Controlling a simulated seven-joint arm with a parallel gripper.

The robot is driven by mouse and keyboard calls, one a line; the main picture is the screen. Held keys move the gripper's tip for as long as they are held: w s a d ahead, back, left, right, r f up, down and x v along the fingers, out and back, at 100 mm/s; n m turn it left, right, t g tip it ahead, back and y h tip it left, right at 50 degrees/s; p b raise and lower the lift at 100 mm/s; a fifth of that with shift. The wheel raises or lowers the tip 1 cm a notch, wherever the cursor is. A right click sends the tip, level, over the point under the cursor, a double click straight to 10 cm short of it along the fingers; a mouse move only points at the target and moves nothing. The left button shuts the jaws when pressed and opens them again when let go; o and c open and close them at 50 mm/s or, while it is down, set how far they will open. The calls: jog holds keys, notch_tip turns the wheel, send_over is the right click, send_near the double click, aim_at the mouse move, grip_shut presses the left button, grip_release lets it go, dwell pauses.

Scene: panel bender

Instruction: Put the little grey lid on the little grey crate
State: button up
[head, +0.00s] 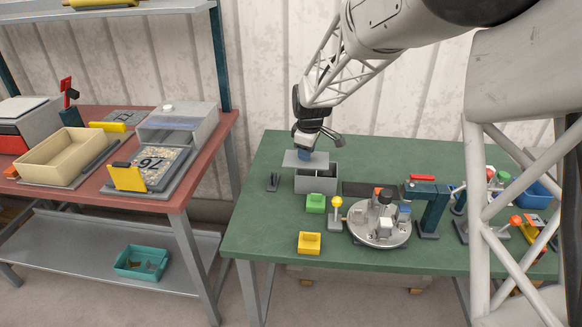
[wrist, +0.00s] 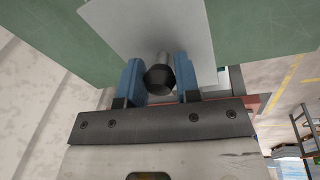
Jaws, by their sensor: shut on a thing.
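The little grey lid (head: 299,159) is a flat plate, held a little above and to the left of the little grey crate (head: 316,184) in the head view. The crate stands open on the green table, with dark compartments showing. My gripper (head: 307,152) is shut on the lid's dark round knob. In the wrist view, the blue fingers of my gripper (wrist: 160,80) stand on either side of the knob (wrist: 160,77), and the lid (wrist: 150,25) spreads beyond it. The lid overlaps part of the crate in the head view; the exact gap between them is hard to tell.
A teal press (head: 430,208) stands at right.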

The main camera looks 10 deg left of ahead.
aim_at(318, 153)
jog(key=w+d, duration=0.1)
jog(key=w, duration=0.1)
jog(key=w+d+r, duration=0.1)
jog(key=w+d, duration=0.1)
jog(key=shift+w+d, duration=0.1)
jog(key=shift+d, duration=0.1)
jog(key=shift+f, duration=0.15)
jog(key=shift+f, duration=2.95)
jog(key=shift+f, duration=0.4)
jog(key=o, duration=1.2)
jog(key=shift+r, duration=0.15)
jog(key=shift+r, duration=4.35)
